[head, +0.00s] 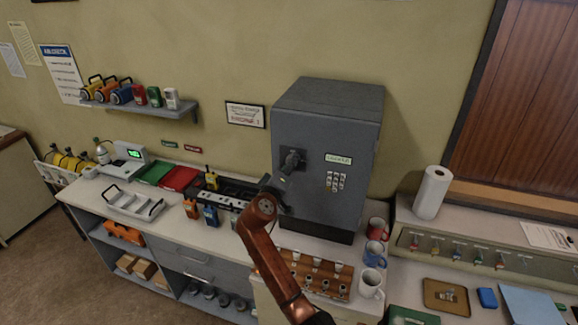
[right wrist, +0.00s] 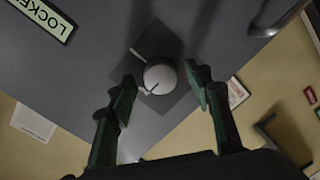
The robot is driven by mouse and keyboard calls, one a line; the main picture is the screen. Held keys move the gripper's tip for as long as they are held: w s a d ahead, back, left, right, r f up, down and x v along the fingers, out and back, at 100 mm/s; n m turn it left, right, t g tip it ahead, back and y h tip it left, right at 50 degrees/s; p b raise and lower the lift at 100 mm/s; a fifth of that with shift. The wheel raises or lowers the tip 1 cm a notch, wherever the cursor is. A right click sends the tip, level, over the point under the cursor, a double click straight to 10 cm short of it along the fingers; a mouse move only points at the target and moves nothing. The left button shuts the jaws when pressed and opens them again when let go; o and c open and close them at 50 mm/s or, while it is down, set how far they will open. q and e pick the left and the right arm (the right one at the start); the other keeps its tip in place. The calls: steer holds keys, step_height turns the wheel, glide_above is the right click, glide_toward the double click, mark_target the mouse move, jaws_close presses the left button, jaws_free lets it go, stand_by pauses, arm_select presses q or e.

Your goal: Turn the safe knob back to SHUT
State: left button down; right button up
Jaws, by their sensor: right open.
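The grey safe (head: 318,115) stands on the counter, with its door closed as far as I can see. In the right wrist view the round grey knob (right wrist: 160,78) sits on a dark square plate (right wrist: 170,50). My right gripper (right wrist: 161,72) is open and faces the knob, one finger on each side in the picture. I see no contact; the depth gap is unclear. In the head view my right arm reaches up below the knob. The SHUT marking is not readable. My left gripper is out of view.
A label (right wrist: 42,15), partly reading "LOCKE", is on the safe beside the knob. Mugs (head: 375,250) and a wooden rack (head: 322,272) stand close before the safe. Radios (head: 211,215) stand left of my arm.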

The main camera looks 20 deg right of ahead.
steer(key=f+v, duration=0.1)
steer(key=v, duration=1.1)
steer(key=shift+r, duration=0.45)
steer(key=shift+w, duration=0.1)
